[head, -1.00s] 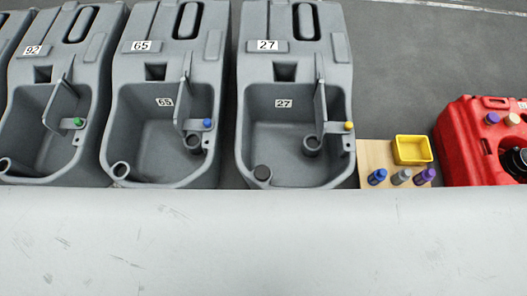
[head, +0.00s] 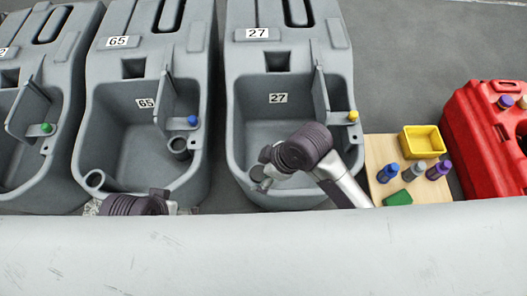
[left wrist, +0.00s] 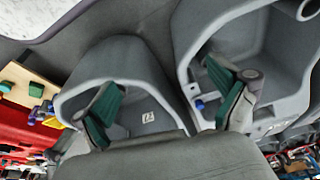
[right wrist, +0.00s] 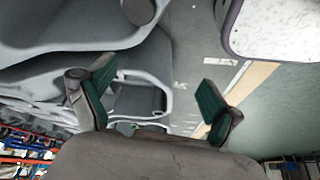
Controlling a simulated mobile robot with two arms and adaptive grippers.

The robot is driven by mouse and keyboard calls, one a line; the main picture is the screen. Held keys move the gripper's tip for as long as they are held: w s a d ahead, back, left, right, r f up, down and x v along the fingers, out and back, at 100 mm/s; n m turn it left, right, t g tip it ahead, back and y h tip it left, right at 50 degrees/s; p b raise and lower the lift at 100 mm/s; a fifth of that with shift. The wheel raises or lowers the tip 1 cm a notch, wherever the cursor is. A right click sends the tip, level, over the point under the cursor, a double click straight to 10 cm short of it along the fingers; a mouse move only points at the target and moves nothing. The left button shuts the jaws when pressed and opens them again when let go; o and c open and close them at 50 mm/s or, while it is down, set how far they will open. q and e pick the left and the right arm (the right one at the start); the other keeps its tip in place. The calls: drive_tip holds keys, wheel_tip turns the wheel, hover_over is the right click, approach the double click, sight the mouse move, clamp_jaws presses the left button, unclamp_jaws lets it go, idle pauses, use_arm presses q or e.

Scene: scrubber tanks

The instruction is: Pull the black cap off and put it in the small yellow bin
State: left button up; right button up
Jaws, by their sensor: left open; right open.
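The black cap is not clearly seen in the head view; my right gripper (head: 264,172) covers the front left corner of grey tank 27 (head: 338,75). A dark round end (right wrist: 139,11) at the top of the right wrist view may be the cap, but I cannot tell. The right gripper's green-padded fingers (right wrist: 155,86) are apart with nothing held between them. The small yellow bin (head: 423,141) stands right of tank 27 on a wooden board (head: 379,150). My left gripper is low in front of tank 65 in the head view; its fingers (left wrist: 168,88) are open and empty.
Blue, grey and purple bottles (head: 413,172) and a green block (head: 398,198) are on the board before the bin. A red tank (head: 475,140) stands at the right. Tank 65 (head: 100,130) has an open tube (head: 95,180). A pale surface (head: 250,255) fills the foreground.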

drive_tip(key=w+a+n+g+h, duration=0.1)
drive_tip(key=w+a+n, duration=0.2)
drive_tip(key=n, duration=0.3)
drive_tip(key=n+g+h, duration=0.1)
drive_tip(key=n+h, duration=0.2)
drive_tip(key=n, duration=0.1)
approach(259, 173)
drive_tip(key=shift+w+d+f+b, duration=0.15)
drive_tip(key=shift+f+b, duration=0.5)
drive_tip(key=shift+b, duration=0.4)
wheel_tip(259, 173, down, 4)
drive_tip(key=shift+r+b, duration=0.15)
drive_tip(key=shift+b, duration=0.45)
drive_tip(key=f, duration=0.1)
drive_tip(key=f+b, duration=0.1)
drive_tip(key=f, duration=0.1)
drive_tip(key=shift+s+a+f, duration=0.25)
drive_tip(key=shift+a+f, duration=0.15)
use_arm(q)
drive_tip(key=w+d+r+t+h, duration=0.1)
drive_tip(key=w+d+r+t, duration=0.1)
drive_tip(key=w, duration=0.4)
drive_tip(key=w+d+r+t+h, duration=0.1)
drive_tip(key=w+d+r+t, duration=0.1)
drive_tip(key=w+r+t, duration=0.2)
drive_tip(key=shift+w+d+r+t+h, duration=0.3)
drive_tip(key=shift+w+d+r+t, duration=0.1)
drive_tip(key=shift+w+t, duration=1.25)
use_arm(e)
drive_tip(key=shift+f, duration=0.25)
